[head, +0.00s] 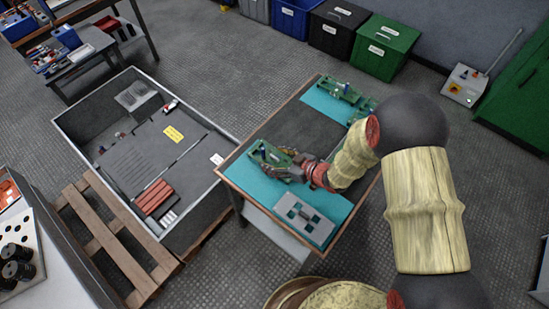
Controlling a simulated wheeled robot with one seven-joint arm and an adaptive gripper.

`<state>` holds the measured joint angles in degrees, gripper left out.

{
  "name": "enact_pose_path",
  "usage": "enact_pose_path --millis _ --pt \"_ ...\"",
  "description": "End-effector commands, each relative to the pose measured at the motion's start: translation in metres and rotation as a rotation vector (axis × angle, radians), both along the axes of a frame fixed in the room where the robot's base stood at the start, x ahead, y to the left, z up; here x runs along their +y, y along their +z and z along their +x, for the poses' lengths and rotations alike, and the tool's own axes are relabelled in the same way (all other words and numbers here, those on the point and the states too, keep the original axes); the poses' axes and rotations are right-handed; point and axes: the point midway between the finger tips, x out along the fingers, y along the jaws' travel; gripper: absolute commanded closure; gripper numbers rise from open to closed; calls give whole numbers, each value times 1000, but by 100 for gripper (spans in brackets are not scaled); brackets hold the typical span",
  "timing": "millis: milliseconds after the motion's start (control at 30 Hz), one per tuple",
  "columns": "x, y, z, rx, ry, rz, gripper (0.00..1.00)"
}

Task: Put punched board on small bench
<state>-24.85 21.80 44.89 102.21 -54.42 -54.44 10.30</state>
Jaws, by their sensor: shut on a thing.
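The small bench (226,172) has a wooden edge and a dark top with teal mats at both ends. My gripper (292,170) is over its front left part, shut on a green board (275,156) with small dark parts on it. I cannot tell whether this board touches the bench top, and the gripper hides part of it. A pale grey plate with square holes (306,220) lies on the front teal mat, to the right of and nearer than the gripper. I cannot tell for certain which of these is the punched board.
Similar green boards (343,92) sit at the bench's far end. A large open grey bin (82,148) on a wooden pallet (122,238) stands close on the left. A white holed panel (17,232) is at far left. The bench's dark middle is clear.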

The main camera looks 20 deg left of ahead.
Motion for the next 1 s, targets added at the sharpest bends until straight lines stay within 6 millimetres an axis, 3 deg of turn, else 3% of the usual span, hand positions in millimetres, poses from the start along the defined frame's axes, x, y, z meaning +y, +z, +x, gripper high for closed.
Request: enact_pose_path --millis 233,267,600,1000 --pt "0 0 0 0 0 1 64" --pt "0 0 0 0 0 1 34" --pt "0 -1 0 0 0 0 14" --pt "-3 1 0 0 -1 0 13"
